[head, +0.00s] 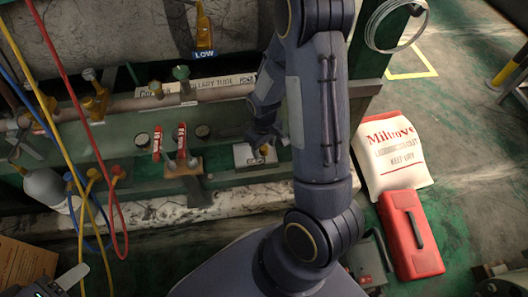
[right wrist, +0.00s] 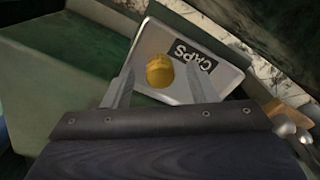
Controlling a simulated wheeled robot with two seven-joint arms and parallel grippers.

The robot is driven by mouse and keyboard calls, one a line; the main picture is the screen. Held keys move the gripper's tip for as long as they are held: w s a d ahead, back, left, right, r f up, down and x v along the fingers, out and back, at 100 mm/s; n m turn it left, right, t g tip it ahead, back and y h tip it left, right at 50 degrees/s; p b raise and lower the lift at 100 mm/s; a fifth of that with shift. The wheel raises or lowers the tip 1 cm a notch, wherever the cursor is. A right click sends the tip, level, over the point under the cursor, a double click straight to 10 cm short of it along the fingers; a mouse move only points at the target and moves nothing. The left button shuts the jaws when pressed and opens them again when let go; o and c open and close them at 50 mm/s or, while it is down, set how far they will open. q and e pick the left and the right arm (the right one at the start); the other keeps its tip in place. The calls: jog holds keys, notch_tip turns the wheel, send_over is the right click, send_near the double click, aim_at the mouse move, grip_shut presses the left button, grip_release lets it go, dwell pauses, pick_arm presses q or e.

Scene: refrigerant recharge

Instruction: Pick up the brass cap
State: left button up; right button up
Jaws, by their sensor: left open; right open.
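The brass cap (right wrist: 159,71) is a round yellow piece lying in a pale shallow tray (right wrist: 222,84) with a black CAPS label. In the head view the cap (head: 264,149) shows small in the tray (head: 242,159) on the green bench. My right gripper (right wrist: 160,70) is open, with one finger to each side of the cap in the wrist picture; I see no grip on it. In the head view my right gripper (head: 262,143) is over the tray.
Red-handled valves (head: 182,140) stand left of the tray. A copper pipe (head: 135,103) runs behind, and red, yellow and blue hoses hang at left. A white sack (head: 392,155) and a red toolbox (head: 411,234) lie on the floor at right.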

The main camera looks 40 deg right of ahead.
jog(key=c, duration=1)
jog(key=shift+r, duration=0.15)
